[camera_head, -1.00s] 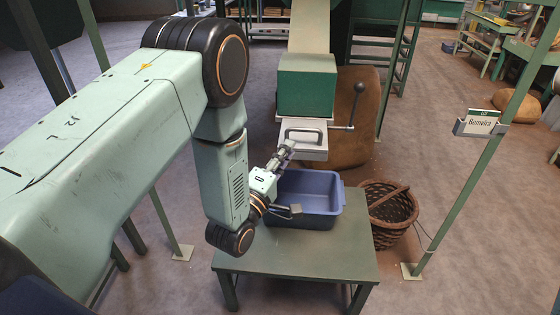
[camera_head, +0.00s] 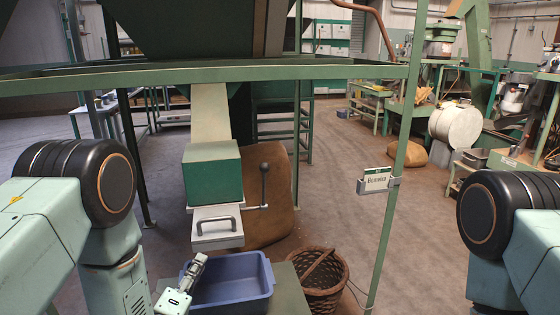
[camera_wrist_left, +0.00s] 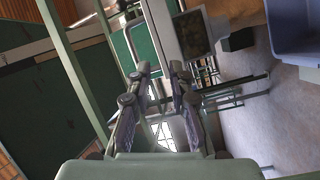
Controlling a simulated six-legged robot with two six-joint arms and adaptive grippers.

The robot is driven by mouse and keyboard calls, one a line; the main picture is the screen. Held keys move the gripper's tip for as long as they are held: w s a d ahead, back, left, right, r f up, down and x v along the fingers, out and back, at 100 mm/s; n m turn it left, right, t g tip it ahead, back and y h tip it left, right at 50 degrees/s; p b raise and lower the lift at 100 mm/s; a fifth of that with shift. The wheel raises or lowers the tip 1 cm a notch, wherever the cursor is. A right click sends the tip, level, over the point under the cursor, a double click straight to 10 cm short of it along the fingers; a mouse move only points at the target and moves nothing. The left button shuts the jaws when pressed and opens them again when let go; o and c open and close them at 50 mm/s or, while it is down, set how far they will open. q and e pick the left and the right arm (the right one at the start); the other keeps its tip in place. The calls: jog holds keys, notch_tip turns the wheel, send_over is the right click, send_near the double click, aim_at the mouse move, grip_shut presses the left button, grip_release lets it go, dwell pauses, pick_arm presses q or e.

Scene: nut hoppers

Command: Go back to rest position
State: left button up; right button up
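My left gripper (camera_head: 196,266) is in front of the hopper's pale slide plate (camera_head: 217,228) and at the left edge of the blue bin (camera_head: 230,282). In the left wrist view my left gripper (camera_wrist_left: 159,80) has its two fingers apart with nothing between them. The green chute box (camera_head: 212,173) is above the plate, with a black-knobbed lever (camera_head: 264,185) standing upright at its side. The blue bin also shows at the upper right of the wrist view (camera_wrist_left: 294,28). My right arm shows at the right edge of the head view, but its gripper is out of frame.
The bin stands on a green table (camera_head: 291,295). A wicker basket (camera_head: 318,281) is on the floor beside it. A brown sack (camera_head: 262,205) leans behind the chute. Open floor lies right of the post.

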pick_arm(q)
jog(key=s+a+f+m+g+y, duration=0.1)
jog(key=s+f+m+g+y, duration=0.1)
jog(key=s+f+m+g, duration=0.9)
jog(key=s+f+g+b, duration=0.1)
jog(key=s+f+g, duration=0.2)
jog(key=s, duration=0.9)
jog(key=s+f+m+g, duration=0.1)
jog(key=s+f+g, duration=0.3)
jog(key=s, duration=0.9)
notch_tip(320, 180, down, 3)
jog(key=shift+s+a+f+b, duration=0.15)
jog(key=shift+a+b, duration=0.25)
